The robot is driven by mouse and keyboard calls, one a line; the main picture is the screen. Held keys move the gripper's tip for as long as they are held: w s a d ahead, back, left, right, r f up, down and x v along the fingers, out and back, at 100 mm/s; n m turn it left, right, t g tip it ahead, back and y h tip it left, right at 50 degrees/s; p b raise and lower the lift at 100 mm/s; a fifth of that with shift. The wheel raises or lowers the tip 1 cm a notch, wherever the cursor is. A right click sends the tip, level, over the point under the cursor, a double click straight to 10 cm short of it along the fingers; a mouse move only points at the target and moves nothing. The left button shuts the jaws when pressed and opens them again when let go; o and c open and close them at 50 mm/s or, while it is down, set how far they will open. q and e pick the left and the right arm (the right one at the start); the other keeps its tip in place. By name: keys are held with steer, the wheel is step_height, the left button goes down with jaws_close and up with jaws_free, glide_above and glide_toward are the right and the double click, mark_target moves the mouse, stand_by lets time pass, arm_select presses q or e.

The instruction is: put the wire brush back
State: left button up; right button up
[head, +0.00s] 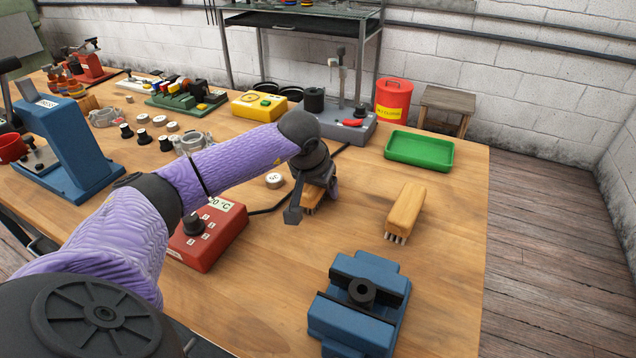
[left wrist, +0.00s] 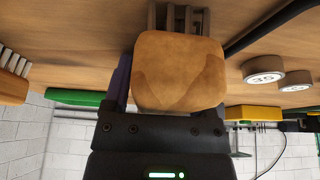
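My left gripper (head: 312,203) is low over the middle of the bench, pointing down. Its fingers sit on both sides of a brush with a wooden block handle (head: 311,209), and it looks shut on it. In the left wrist view the handle (left wrist: 178,72) fills the space between the fingers, and its grey bristles (left wrist: 180,18) point toward the bench top. I cannot tell whether they touch it. A second wooden brush (head: 406,209) lies bristles down to the right of the gripper; its bristles also show in the left wrist view (left wrist: 14,62). My right gripper is not in view.
A blue vise-like fixture (head: 361,300) stands at the front right, and a green tray (head: 419,151) at the back right. A red temperature box (head: 208,234) and a small round marked weight (head: 274,181) are left of the gripper. Bench between the brushes is clear.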

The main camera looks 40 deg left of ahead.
arm_select(q)
steer(key=shift+o, duration=0.4)
steer(key=shift+f, duration=0.15)
steer(key=shift+s, duration=0.1)
steer(key=shift+a, duration=0.1)
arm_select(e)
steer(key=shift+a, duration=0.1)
arm_select(q)
steer(key=v, duration=0.2)
steer(key=p+v, duration=0.1)
steer(key=v, duration=0.1)
steer(key=p+v, duration=0.1)
steer(key=shift+a+r, duration=0.2)
steer(key=shift+r, duration=0.3)
steer(key=p+v, duration=0.2)
steer(key=v, duration=0.4)
steer(key=shift+d+r, duration=0.15)
steer(key=shift+r, duration=0.05)
steer(key=shift+s, duration=0.1)
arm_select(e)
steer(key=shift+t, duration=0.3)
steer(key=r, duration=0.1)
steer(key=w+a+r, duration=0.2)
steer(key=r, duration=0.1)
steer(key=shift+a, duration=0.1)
